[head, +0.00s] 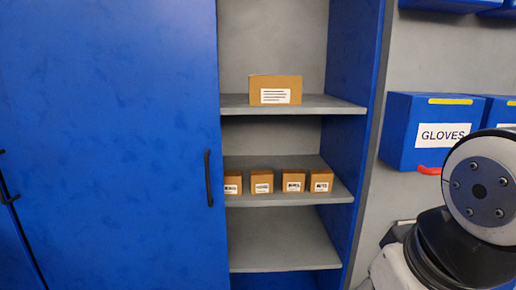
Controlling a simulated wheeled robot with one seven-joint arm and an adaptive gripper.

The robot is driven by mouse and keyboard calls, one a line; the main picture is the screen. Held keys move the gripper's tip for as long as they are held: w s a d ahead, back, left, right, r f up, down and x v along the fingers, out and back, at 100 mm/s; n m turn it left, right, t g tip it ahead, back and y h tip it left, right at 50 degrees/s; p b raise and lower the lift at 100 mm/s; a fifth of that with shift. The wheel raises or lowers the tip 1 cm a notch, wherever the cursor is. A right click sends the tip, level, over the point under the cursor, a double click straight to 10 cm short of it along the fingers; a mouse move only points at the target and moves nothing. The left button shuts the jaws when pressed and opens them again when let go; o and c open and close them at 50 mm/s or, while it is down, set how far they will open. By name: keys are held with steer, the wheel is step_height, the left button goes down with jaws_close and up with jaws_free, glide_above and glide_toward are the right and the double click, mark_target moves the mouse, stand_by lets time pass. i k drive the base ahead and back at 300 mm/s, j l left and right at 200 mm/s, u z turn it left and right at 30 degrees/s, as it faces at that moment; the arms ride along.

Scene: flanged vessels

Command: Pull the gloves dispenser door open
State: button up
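The gloves dispenser (400,132) is a blue box on the grey wall at the right of the head view. It has a white label reading GLOVES (443,135) and a yellow strip along its top. A red piece (433,170), perhaps a handle, shows at its lower front edge. The dispenser's front looks closed. My arm (480,190) stands at the right edge and hides the dispenser's lower right corner. My gripper is not in view.
A blue cabinet with a closed door (110,140) and black handle (208,178) fills the left. Its open shelves hold a large carton (275,82) and several small boxes (262,182). Another blue dispenser (500,108) is partly hidden behind my arm. More blue bins (440,4) hang above.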

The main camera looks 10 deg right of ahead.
mark_target(434, 124)
steer(key=z, duration=1)
steer(key=i+j, duration=0.35)
steer(key=i+j+u, duration=0.1)
steer(key=i+j, duration=0.25)
steer(key=i, duration=0.15)
